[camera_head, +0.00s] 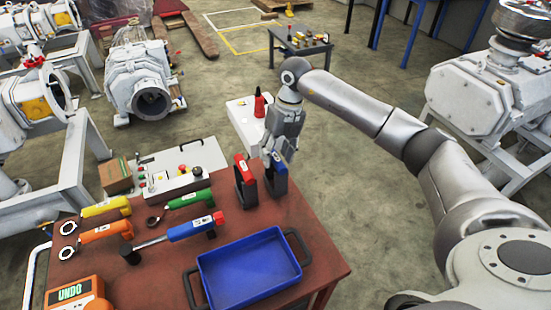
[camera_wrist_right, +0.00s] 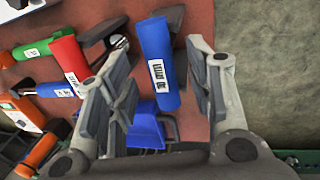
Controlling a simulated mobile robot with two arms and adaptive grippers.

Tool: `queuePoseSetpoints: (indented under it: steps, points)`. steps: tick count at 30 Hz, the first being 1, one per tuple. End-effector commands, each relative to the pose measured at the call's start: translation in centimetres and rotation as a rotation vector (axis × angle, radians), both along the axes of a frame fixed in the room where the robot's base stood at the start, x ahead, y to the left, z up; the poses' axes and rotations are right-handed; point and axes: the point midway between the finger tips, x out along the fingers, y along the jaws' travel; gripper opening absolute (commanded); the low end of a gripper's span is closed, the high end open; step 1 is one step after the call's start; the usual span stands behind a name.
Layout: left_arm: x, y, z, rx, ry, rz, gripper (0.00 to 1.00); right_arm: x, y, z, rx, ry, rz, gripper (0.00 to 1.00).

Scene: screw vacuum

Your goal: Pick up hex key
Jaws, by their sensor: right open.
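My right gripper (camera_head: 281,150) points down over the far right part of the red-brown table (camera_head: 310,235). It is open; in the wrist view the two fingers (camera_wrist_right: 158,75) stand apart on either side of a blue tool with a white label (camera_wrist_right: 158,65). This blue tool (camera_head: 278,180) shows in the head view just below the fingertips, partly hidden by them. A similar red tool (camera_head: 245,172) stands next to it, also in the wrist view (camera_wrist_right: 70,62). The labels are too small to read, so I cannot tell which is the hex key. My left gripper is out of view.
A blue tray (camera_head: 248,270) lies at the table's front. Yellow (camera_head: 106,207), orange (camera_head: 105,232), green (camera_head: 188,199) and blue-handled (camera_head: 190,230) tools lie to the left. A grey panel with buttons (camera_head: 180,168) stands behind. A red bottle (camera_head: 259,104) stands on a white surface beyond.

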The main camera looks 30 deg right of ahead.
Motion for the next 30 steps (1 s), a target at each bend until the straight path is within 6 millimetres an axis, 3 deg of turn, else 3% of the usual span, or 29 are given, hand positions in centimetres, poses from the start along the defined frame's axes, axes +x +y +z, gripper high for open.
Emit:
queuePoseSetpoints:
  steps: [1, 5, 13, 24, 30]
  points:
    - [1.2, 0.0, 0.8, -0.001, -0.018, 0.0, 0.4, -0.1, 0.1, -0.5, 0.0, 0.004, -0.001, 0.48]
    - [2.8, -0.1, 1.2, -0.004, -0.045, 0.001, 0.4, 0.0, 0.3, -2.0, 0.001, 0.001, -0.001, 0.48]
    - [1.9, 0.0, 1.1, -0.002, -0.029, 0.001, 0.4, 0.0, 0.4, -2.5, 0.0, -0.002, 0.0, 0.48]
    - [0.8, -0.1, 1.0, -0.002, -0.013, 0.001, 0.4, 0.0, 0.4, -2.5, 0.0, -0.002, -0.001, 0.01]
    - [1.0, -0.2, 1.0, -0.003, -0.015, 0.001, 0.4, 0.0, 0.4, -2.4, 0.001, -0.002, -0.001, 0.0]
